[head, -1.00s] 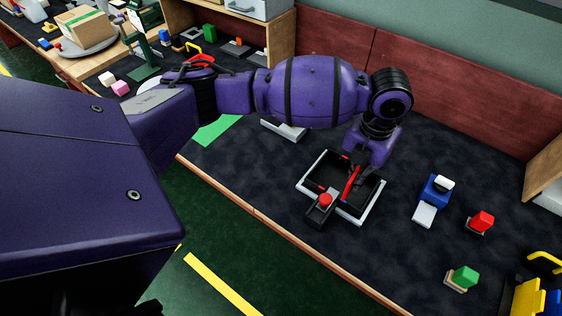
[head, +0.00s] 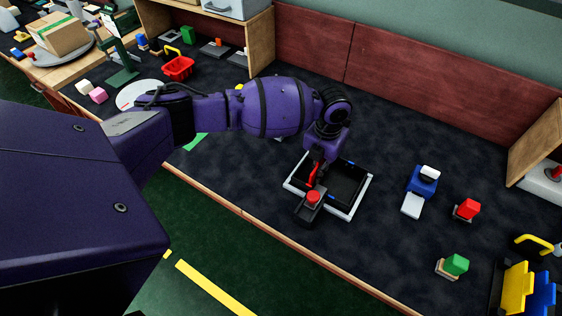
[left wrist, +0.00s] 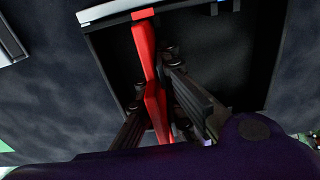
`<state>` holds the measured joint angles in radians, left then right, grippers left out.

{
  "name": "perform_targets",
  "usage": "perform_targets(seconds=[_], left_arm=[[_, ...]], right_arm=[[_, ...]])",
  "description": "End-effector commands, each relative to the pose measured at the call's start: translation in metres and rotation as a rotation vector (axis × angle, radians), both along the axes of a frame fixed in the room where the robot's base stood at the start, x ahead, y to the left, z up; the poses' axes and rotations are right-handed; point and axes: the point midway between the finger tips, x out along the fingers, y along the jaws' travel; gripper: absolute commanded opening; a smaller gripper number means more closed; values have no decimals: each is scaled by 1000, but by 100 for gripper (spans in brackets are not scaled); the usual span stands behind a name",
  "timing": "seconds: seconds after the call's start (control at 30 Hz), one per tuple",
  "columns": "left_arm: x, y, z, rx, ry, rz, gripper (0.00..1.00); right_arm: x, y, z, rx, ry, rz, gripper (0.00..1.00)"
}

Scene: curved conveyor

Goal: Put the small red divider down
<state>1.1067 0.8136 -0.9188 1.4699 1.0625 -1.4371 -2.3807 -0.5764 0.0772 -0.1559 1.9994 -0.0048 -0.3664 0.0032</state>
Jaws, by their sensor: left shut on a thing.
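My left gripper (head: 315,176) is shut on the small red divider (left wrist: 144,42), a thin upright red strip. The divider also shows in the head view (head: 312,179), over the left part of a black tray (head: 348,181) with a pale outer rim. In the left wrist view the fingers pinch the divider, and its far end lines up closely with a red mark (left wrist: 143,14) on the tray's edge. A blue mark (left wrist: 213,8) lies further right. I cannot tell whether the divider touches the tray floor. My right gripper is not in view.
A dark box with a red button (head: 313,197) stands at the tray's front left. A red basket (head: 178,68) stands at the back left.

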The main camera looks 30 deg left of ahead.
Motion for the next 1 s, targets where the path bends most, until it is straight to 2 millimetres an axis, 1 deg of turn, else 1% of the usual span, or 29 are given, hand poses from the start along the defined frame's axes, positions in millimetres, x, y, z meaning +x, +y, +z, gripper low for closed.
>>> perform_targets(seconds=[0.03,0.13,0.27,0.3,0.43,0.77,0.87,0.97,1.0], left_arm=[[2,-1,3,-1,-4,-1,0],[2,-1,3,0,-4,-1,0],[2,-1,-1,0,-4,-1,0],[2,-1,-1,-1,-4,-1,8],[2,-1,0,0,-4,-1,24],[2,-1,3,0,-6,-1,24],[3,-1,12,0,-8,-1,24],[3,-1,29,-1,-9,-3,24],[3,-1,37,0,-8,-3,24]], right_arm=[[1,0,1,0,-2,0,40],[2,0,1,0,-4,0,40],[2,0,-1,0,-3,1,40],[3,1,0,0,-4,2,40],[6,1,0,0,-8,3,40],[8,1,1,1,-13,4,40],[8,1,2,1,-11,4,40],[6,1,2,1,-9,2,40],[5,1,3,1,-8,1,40]])
